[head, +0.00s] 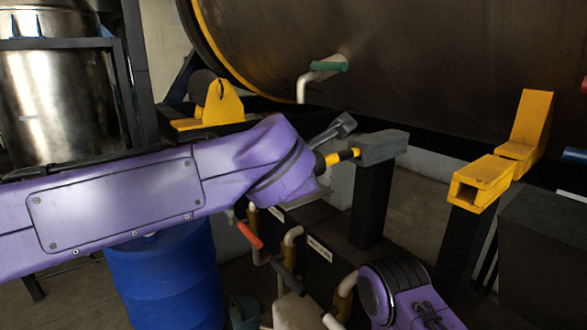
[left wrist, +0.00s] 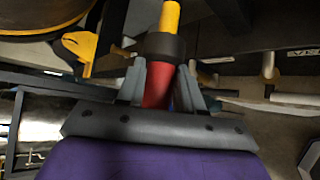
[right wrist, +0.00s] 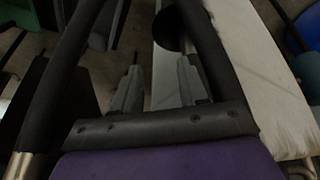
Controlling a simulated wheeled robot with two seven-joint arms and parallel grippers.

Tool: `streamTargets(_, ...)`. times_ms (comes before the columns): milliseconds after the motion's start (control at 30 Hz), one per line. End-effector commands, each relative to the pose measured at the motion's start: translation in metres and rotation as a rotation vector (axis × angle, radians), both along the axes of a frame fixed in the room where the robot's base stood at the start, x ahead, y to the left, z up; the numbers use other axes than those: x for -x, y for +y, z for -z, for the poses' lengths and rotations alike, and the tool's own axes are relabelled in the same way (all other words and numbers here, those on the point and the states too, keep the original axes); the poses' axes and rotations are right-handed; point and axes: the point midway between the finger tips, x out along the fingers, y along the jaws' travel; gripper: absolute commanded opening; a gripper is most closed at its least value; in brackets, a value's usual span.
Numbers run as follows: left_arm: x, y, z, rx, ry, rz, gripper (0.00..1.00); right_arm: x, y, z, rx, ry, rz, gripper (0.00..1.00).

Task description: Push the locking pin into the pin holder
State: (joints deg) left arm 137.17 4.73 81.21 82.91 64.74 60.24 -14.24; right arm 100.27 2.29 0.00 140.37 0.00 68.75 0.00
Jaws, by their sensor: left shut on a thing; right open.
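The locking pin (head: 345,156) has a yellow shaft with a black band, and a black collar. In the left wrist view its red handle (left wrist: 157,90) sits between the fingers of my left gripper (left wrist: 160,72), which is shut on it. In the head view the pin lies nearly level and points right. Its yellow end meets the left side of a grey block (head: 383,147) on a dark post, apparently the pin holder. I cannot tell how deep the tip is. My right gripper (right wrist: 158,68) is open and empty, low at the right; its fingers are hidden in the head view.
A large dark tank (head: 430,60) fills the back. Yellow brackets stand left (head: 207,107) and right (head: 483,182) of the block. A blue barrel (head: 168,280) stands below my left arm. Pipes with a red-handled valve (head: 250,235) lie below the pin.

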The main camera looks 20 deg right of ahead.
Motion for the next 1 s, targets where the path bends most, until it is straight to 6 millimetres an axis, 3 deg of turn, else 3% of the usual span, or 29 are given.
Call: streamTargets(1000,-0.021,-0.066,-0.001,0.001,-0.004,0.002,0.00,0.000,0.000,0.000,0.000,0.000,0.000,0.43)
